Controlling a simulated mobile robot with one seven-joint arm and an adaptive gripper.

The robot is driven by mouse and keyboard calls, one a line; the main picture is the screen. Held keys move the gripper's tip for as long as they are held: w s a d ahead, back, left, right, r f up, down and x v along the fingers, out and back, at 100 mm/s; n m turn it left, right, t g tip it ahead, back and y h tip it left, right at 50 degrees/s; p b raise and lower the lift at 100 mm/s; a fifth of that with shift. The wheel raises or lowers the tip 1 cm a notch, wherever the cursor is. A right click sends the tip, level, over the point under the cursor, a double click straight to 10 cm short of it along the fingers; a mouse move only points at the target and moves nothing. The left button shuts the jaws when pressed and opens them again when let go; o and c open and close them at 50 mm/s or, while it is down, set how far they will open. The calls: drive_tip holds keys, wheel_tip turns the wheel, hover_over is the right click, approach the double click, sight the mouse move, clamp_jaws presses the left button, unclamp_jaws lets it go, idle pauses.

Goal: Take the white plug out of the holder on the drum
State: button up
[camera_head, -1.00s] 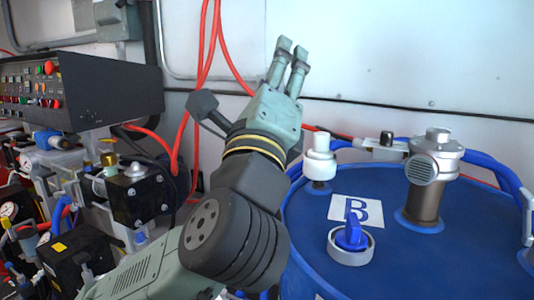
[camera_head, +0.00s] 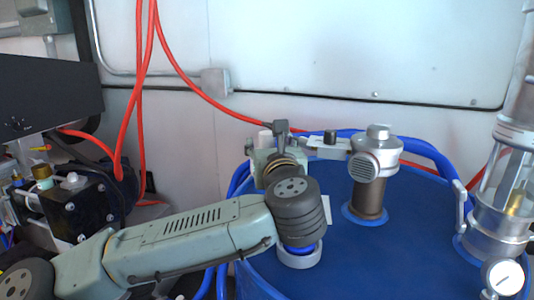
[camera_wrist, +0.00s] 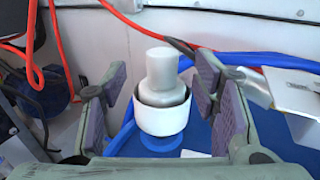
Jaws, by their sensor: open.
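The white plug (camera_wrist: 162,66) stands upright in a white ring-shaped holder (camera_wrist: 161,121) with a blue base on the drum. My gripper (camera_wrist: 163,92) is open, with its padded fingers on the left and right of the plug in the wrist view. Gaps show between the fingers and the plug, and nothing is held. In the head view my gripper (camera_head: 272,150) is over the back left of the blue drum (camera_head: 400,245). There, only a small white top of the plug (camera_head: 265,138) shows; the gripper and wrist hide the rest.
A metal fitting (camera_head: 370,175) rises from the drum to the right of my gripper. A clear-walled pump (camera_head: 508,190) with a gauge stands farther right. Blue hoses (camera_head: 425,150) run behind the drum. Red hoses (camera_head: 140,90) hang by the wall. A white-ringed cap (camera_head: 300,258) sits under my wrist.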

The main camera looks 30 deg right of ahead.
sight(268, 138)
drive_tip(key=x, duration=0.3)
drive_tip(key=shift+w+d+p, duration=0.25)
drive_tip(key=shift+p, duration=0.1)
clamp_jaws()
idle(0.4)
